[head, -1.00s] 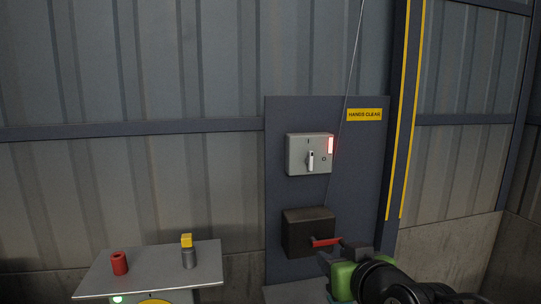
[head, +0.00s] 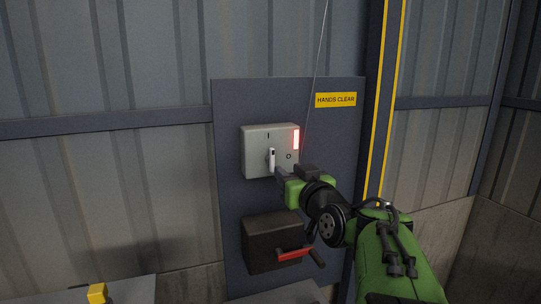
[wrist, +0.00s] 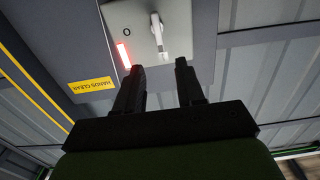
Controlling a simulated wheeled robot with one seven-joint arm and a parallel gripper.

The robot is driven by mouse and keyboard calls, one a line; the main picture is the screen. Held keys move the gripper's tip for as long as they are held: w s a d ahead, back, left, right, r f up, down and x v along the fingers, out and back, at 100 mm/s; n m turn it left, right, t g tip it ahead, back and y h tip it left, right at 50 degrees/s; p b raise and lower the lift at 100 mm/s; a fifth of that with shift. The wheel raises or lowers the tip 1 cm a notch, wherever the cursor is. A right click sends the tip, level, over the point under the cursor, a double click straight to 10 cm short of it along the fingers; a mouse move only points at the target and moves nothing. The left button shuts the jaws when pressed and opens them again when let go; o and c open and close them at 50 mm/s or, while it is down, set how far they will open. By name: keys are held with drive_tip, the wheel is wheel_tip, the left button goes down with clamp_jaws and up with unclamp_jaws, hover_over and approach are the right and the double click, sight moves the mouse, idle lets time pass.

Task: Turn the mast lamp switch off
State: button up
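The mast lamp switch is a pale grey box (head: 255,142) on a dark panel, with a white lever (head: 271,158) standing about upright below the "I" mark. An "O" mark is right of the lever. A red light (head: 296,139) glows at the box's right edge. My gripper (head: 280,173) is at the box's lower edge, just below the lever. In the wrist view, the box is upside down, and the lever (wrist: 158,38) lies just beyond and between the two fingers of my gripper (wrist: 163,70). The fingers are apart with nothing held; contact with the lever cannot be told.
A dark box (head: 268,240) with a red handle (head: 294,254) sits below the switch, under my arm. A thin cable runs down past the switch's right side. A yellow "HANDS CLEAR" sign (head: 336,100) is above right. A table with a yellow block (head: 97,293) is lower left.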

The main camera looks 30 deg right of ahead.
sight(273, 157)
drive_tip(key=p+x, duration=0.2)
drive_tip(key=x, duration=0.8)
drive_tip(key=shift+d, duration=0.1)
clamp_jaws()
